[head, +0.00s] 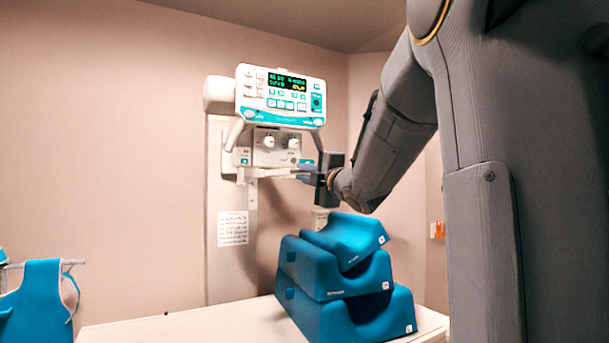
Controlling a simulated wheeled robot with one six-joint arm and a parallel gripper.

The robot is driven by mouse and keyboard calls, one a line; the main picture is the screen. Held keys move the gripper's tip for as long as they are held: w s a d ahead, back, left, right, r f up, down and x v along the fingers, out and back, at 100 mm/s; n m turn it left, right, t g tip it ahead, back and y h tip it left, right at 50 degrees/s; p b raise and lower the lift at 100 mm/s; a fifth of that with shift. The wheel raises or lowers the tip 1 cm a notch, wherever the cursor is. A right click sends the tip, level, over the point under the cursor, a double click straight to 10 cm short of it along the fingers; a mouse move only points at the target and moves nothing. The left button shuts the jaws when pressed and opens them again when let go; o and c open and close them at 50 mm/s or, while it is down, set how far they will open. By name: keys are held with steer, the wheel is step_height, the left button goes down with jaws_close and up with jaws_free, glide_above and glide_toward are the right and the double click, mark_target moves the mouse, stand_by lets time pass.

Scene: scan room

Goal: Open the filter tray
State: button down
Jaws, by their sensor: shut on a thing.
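The filter tray (274,172) is a thin pale ledge under the white collimator box (272,148) of the wall-mounted x-ray unit, in the middle of the head view. My gripper (307,173) reaches in from the right and is at the tray's right end. It is shut on the tray there. The fingertips are small in the picture, and the dark gripper body partly hides the grip. How far the tray sticks out of its slot is hard to tell.
A control panel (281,95) with a lit display and a curved handle sits just above. Stacked blue foam wedges (338,285) stand below my gripper on a white table (190,325). A blue apron (40,300) hangs at the lower left.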

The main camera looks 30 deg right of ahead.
steer(key=c, duration=1.9)
jaws_free()
steer(key=shift+s+r, duration=0.15)
steer(key=shift+r, duration=0.45)
steer(key=shift+f, duration=0.1)
steer(key=shift+f, duration=0.25)
steer(key=s+f+b, duration=0.1)
steer(key=s+b, duration=0.1)
steer(key=s, duration=0.5)
steer(key=shift+s+f, duration=0.15)
steer(key=shift+s, duration=0.1)
steer(key=shift+d, duration=0.1)
